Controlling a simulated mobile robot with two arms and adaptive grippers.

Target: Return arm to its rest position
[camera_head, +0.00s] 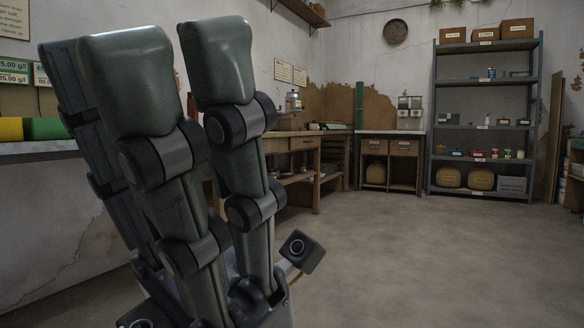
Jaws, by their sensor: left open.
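My left gripper (172,72) fills the left side of the head view, very close to the camera. Its dark green-grey fingers point upward, are spread apart and hold nothing that I can see. It stands in the air in front of the wall and hides part of the counter behind it. My right gripper is not in view. No large glass demijohn is clearly visible.
A wooden workbench (290,146) stands behind the gripper along the wall. A small cabinet (405,133) and a grey metal shelf rack (432,120) with boxes and jars stand at the back. A pale counter (40,147) is at left. The concrete floor (430,255) is clear at right.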

